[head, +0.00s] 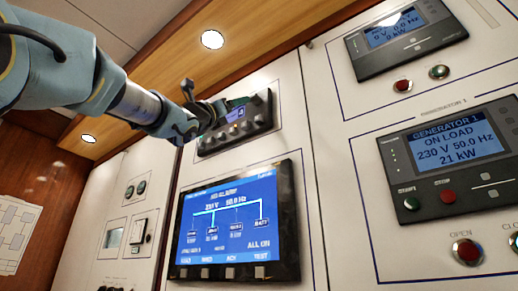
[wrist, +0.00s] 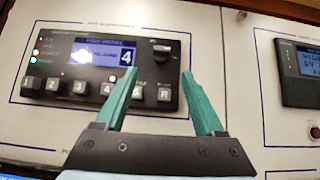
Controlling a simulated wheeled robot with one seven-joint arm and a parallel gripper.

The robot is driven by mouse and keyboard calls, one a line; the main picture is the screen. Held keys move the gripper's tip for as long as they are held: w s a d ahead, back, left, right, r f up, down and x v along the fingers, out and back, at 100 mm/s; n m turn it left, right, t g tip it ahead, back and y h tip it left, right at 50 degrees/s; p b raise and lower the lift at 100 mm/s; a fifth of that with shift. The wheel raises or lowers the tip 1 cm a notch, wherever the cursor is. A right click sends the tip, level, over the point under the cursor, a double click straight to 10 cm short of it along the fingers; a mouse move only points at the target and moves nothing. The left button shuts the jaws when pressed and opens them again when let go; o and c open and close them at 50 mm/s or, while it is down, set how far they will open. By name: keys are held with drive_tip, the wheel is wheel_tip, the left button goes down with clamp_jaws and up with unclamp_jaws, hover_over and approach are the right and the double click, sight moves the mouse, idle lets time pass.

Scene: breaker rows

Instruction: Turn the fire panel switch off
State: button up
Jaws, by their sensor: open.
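The fire panel is a dark box with a lit blue display and a row of numbered buttons; I see it in the wrist view (wrist: 60,65) and, partly behind my gripper, in the head view (head: 240,133). Its switch (wrist: 161,48) is a small black rotary knob at the panel's upper right in the wrist view; its setting is too small to read. My gripper (wrist: 160,76) is open and empty, with green fingers pointing at the panel. In the wrist view the fingertips lie just below the knob, one to each side; I cannot tell whether they touch the panel.
A large blue power screen (head: 235,222) is mounted below the fire panel. Generator panels (head: 455,155) with red and green buttons are to the right. A wooden ceiling strip (head: 190,60) runs above. Bare white panel lies right of the fire panel (wrist: 222,55).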

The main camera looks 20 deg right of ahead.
sight(252, 99)
drive_tip(key=p+x, duration=0.6)
drive_tip(key=x, duration=0.3)
drive_tip(key=shift+s+r, duration=0.15)
drive_tip(key=shift+r, duration=0.2)
drive_tip(key=shift+w+d+r+p, duration=0.35)
drive_tip(key=shift+d+r+p, duration=0.1)
drive_tip(key=shift+d+p, duration=0.1)
clamp_jaws()
